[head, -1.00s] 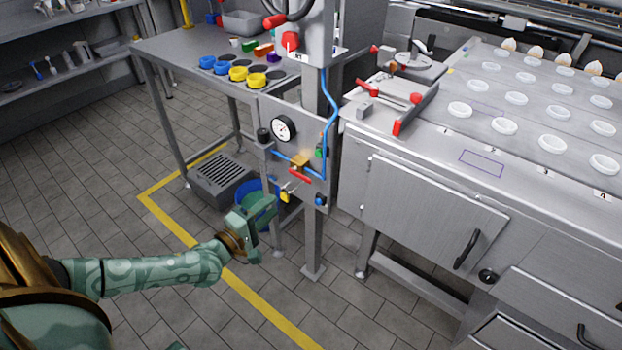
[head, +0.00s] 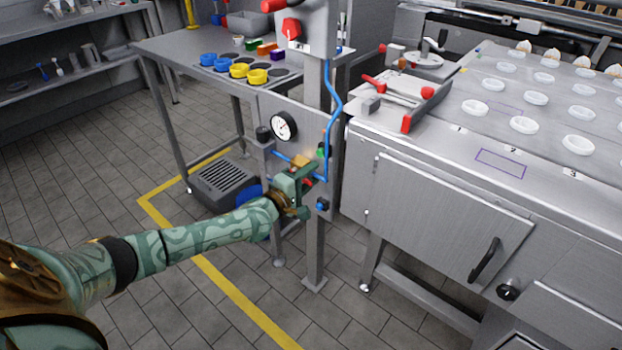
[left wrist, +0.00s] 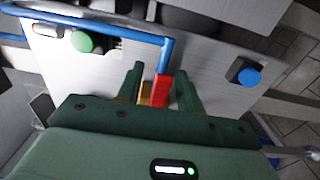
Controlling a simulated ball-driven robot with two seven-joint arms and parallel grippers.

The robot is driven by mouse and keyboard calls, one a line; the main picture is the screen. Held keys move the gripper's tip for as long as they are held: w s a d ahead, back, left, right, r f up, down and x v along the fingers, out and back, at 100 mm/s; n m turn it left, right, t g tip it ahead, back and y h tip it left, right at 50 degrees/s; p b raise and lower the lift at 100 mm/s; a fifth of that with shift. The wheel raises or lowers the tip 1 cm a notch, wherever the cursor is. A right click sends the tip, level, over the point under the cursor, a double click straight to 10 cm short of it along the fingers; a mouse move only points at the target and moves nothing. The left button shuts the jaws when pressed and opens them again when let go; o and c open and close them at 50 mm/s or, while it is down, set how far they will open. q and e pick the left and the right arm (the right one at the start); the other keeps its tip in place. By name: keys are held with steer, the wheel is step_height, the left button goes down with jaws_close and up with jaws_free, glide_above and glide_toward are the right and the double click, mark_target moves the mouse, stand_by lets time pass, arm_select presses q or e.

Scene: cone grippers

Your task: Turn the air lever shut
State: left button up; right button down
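The air lever (left wrist: 160,91) is a red handle on a brass valve (left wrist: 146,97), fixed to the grey panel (head: 290,108) under the pressure gauge. In the head view my left gripper (head: 306,184) covers most of the valve and lever; only a bit of red and brass shows. In the left wrist view the two green fingers of my left gripper (left wrist: 160,85) stand apart, one on each side of the red handle. There is a gap on the brass side, so it looks open around the lever rather than clamped. My right gripper is not in view.
A blue air hose (head: 336,110) runs down the post beside the valve. A green button (left wrist: 86,42) and a blue knob (left wrist: 248,77) sit nearby on the panel. A pressure gauge (head: 284,126) is above. The steel machine (head: 440,205) stands to the right.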

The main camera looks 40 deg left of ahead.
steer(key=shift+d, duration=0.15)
arm_select(q)
jaws_close()
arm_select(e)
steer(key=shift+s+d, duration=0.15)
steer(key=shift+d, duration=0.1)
